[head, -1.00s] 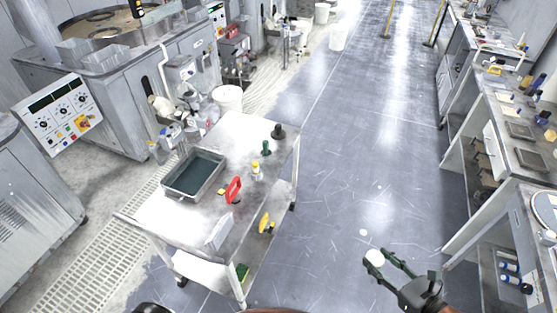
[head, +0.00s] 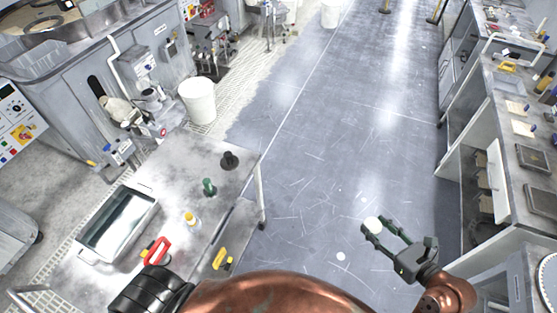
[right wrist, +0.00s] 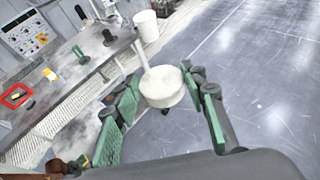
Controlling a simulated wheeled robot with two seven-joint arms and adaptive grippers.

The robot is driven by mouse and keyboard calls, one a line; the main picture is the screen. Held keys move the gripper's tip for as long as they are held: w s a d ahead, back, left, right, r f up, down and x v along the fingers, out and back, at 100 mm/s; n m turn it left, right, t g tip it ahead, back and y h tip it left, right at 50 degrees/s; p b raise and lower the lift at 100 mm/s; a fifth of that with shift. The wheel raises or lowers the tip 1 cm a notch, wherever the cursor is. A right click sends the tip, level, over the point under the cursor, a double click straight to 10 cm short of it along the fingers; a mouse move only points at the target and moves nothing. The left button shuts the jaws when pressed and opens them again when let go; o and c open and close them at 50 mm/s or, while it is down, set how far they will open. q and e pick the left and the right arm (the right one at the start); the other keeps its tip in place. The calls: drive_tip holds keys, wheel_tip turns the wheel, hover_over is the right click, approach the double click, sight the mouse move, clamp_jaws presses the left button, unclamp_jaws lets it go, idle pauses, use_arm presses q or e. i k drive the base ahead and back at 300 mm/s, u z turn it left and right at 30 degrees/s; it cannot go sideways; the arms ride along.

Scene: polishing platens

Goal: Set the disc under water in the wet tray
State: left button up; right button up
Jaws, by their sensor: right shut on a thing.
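The wet tray (head: 92,259) is a metal pan with dark, reflective water, on the left part of the cart top. The gripper is well apart from the tray. My left gripper is not in view.
A workbench (head: 505,130) lines the right. The floor between is clear.

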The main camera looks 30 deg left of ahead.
sight(107, 246)
drive_tip(key=i, duration=1.25)
drive_tip(key=u, duration=3.15)
drive_tip(key=i, duration=0.8)
drive_tip(key=u, duration=1.2)
